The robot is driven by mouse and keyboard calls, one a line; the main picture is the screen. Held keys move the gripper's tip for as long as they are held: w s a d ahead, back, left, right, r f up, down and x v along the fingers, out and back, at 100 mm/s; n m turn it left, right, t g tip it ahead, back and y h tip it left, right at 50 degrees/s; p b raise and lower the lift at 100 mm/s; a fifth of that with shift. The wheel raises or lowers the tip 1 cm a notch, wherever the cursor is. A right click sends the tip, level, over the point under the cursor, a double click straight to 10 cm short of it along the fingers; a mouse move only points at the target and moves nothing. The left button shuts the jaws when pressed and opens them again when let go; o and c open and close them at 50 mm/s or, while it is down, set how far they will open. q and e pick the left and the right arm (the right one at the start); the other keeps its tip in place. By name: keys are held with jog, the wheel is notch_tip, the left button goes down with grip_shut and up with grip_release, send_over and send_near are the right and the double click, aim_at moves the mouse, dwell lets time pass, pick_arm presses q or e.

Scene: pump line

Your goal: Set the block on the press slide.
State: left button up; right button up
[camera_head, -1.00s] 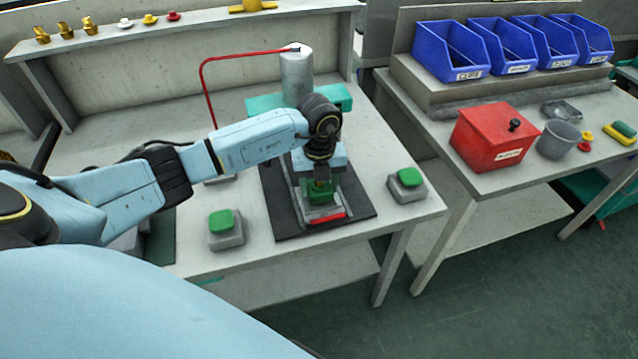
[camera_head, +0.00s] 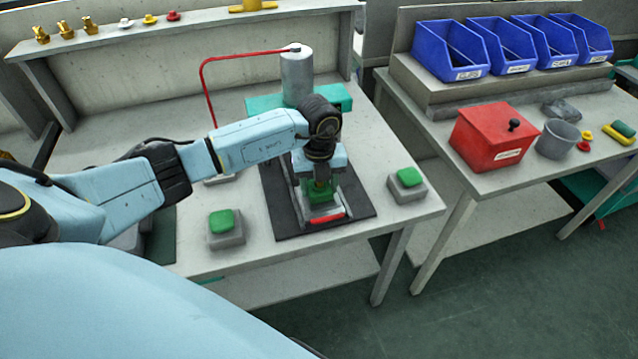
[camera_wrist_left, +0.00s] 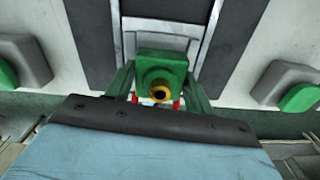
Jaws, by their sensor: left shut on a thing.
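My left gripper (camera_head: 320,190) points down over the front of the press slide (camera_head: 328,217), a light plate with a red strip at its front edge on a dark mat. It is shut on a green block (camera_head: 318,196). In the left wrist view the green block (camera_wrist_left: 161,72), with a brass fitting (camera_wrist_left: 160,91) on it, sits between the green fingers (camera_wrist_left: 160,88). The slide (camera_wrist_left: 165,25) runs beyond it between dark strips. I cannot tell whether the block touches the slide. My right gripper is not in view.
Green-topped button boxes stand left (camera_head: 226,228) and right (camera_head: 407,184) of the mat (camera_head: 278,205). The press cylinder (camera_head: 297,78) with a red pipe (camera_head: 205,85) rises behind. A red box (camera_head: 493,138) and blue bins (camera_head: 450,52) are on the right bench.

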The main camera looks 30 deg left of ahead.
pick_arm(q)
jog(key=shift+f, duration=0.45)
dwell(1.0)
jog(key=shift+c, duration=0.5)
jog(key=o, duration=1.3)
jog(key=shift+o, duration=0.5)
jog(key=shift+o, duration=1.2)
jog(key=shift+r+p, duration=2.85)
jog(key=shift+r, duration=0.65)
